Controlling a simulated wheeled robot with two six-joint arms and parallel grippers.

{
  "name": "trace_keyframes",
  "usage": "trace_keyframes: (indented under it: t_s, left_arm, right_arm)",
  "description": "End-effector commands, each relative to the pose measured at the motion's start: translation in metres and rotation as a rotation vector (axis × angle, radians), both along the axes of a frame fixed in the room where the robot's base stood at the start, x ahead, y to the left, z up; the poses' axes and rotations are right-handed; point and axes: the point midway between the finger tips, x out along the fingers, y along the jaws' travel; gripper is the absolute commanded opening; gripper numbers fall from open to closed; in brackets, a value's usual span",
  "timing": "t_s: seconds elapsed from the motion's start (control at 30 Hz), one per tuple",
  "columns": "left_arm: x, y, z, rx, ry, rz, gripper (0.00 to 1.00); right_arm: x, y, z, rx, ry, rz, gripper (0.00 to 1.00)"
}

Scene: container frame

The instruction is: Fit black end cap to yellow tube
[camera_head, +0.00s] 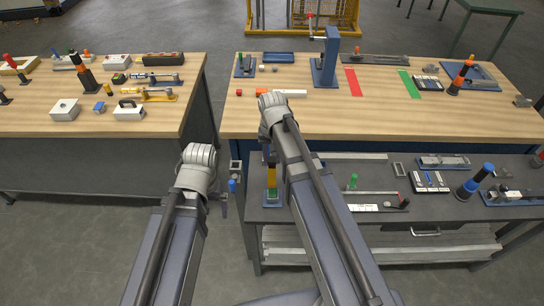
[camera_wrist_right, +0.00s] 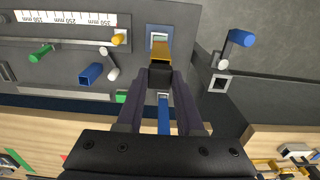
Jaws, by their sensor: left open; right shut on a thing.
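The yellow tube (camera_wrist_right: 161,50) stands upright on a small blue base plate (camera_wrist_right: 160,32) in the right wrist view. In the head view the yellow tube (camera_head: 271,173) and its base (camera_head: 271,201) show just left of my right arm. My right gripper (camera_wrist_right: 160,88) is shut on the black end cap (camera_wrist_right: 160,75), which is at the tube's free end. I cannot tell whether the cap is seated on the tube or only touching it. In the head view my right arm largely hides this gripper. My left gripper (camera_head: 223,203) is open and empty, left of the tube, partly hidden by its wrist.
Right of my right arm the dark lower bench holds a green peg (camera_head: 353,181), a ruler fixture and a black-and-blue stack (camera_head: 475,181). The wooden table (camera_head: 425,122) behind has a clear front strip.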

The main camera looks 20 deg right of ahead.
Motion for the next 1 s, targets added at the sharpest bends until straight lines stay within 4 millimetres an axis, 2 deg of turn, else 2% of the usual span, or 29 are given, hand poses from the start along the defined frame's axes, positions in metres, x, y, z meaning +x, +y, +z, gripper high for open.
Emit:
trace_keyframes:
  t_s: [0.8,0.83,1.0]
  left_arm:
    - [0.0,0.0,-0.013,0.0,0.0,0.0,1.0]
    - [0.0,0.0,-0.012,0.0,0.0,0.0,1.0]
    - [0.0,0.0,-0.011,0.0,0.0,0.0,1.0]
  right_arm:
    - [0.0,0.0,-0.013,0.0,0.0,0.0,0.0]
    - [0.0,0.0,-0.012,0.0,0.0,0.0,0.39]
    - [0.0,0.0,-0.011,0.0,0.0,0.0,0.58]
